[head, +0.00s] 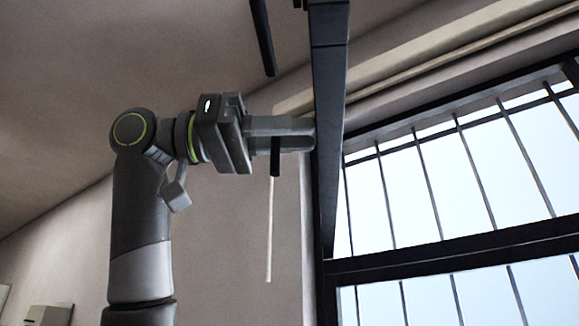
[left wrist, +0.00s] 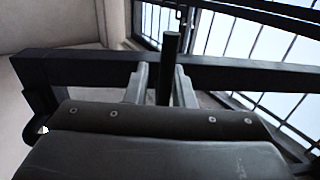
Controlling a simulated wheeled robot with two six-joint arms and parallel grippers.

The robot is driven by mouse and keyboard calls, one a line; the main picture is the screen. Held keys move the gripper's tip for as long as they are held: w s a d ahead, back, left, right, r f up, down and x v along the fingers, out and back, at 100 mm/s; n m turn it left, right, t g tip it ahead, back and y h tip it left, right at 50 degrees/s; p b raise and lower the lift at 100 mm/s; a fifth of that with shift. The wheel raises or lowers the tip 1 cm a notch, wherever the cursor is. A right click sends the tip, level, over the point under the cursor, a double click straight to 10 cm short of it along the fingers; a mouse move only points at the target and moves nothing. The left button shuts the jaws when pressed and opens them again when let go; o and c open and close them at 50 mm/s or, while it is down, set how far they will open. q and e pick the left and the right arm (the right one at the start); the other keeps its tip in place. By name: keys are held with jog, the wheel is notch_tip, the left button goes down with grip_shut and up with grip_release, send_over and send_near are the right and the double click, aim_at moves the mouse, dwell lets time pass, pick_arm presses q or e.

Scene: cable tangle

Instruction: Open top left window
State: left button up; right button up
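The window sash (head: 328,90) is a dark frame seen nearly edge-on in the head view, standing out from the barred opening. In the left wrist view the sash (left wrist: 85,68) runs across as a dark bar. My left gripper (head: 312,135) reaches the sash from the left. A black handle (head: 275,158) sits between its fingers; it also shows in the left wrist view (left wrist: 169,60). The fingers (left wrist: 160,88) stand apart on either side of the handle, with a visible gap on the left. The right gripper is not in view.
Dark bars (head: 428,185) cross the bright window opening, above a dark crossbar (head: 450,254). Another black bar (head: 262,38) hangs at the top. A thin pale rod (head: 269,235) shows below the handle.

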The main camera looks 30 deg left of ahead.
pick_arm(q)
jog(key=shift+o, duration=0.8)
jog(key=shift+s+r, duration=0.1)
jog(key=shift+s, duration=0.15)
jog(key=shift+w, duration=0.25)
jog(key=shift+s+a, duration=0.1)
jog(key=shift+a, duration=0.05)
jog(key=b+v, duration=0.2)
jog(key=v, duration=1.5)
jog(key=shift+s, duration=0.3)
